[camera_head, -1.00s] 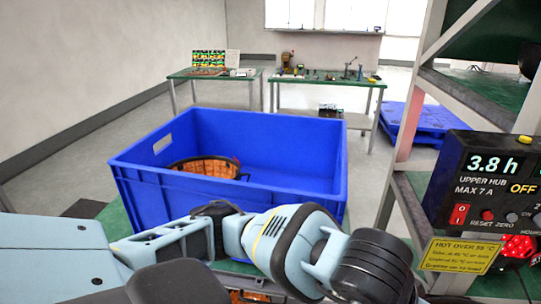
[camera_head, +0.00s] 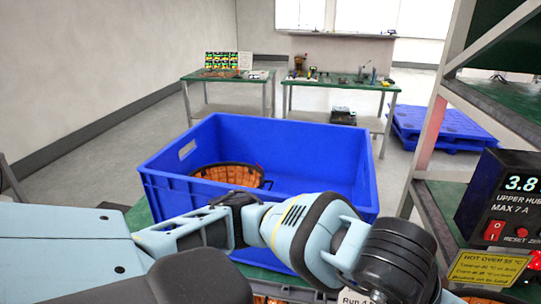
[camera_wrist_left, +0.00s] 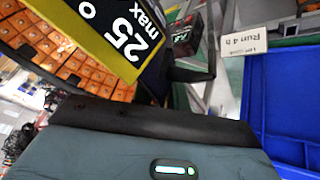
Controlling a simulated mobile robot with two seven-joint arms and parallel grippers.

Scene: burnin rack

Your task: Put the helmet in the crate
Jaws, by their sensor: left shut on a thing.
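The blue crate (camera_head: 270,205) stands open in the middle of the head view. A helmet, a black-rimmed bowl lined with orange cells (camera_head: 228,175), lies inside it, hollow side up. My left arm crosses in front of the crate, and its gripper is hidden in that view. In the left wrist view my left gripper (camera_wrist_left: 150,118) is close against another black-rimmed shell with orange cells (camera_wrist_left: 65,60), and is shut on it; the contact itself is not clear. The crate's blue wall (camera_wrist_left: 285,95) is at the right of that view. My right gripper is not in view.
A yellow-black "25° max" label (camera_wrist_left: 115,35) fills the wrist view's top. A "Run 4 h" card (camera_wrist_left: 245,40) hangs near the crate. Two benches stand behind.

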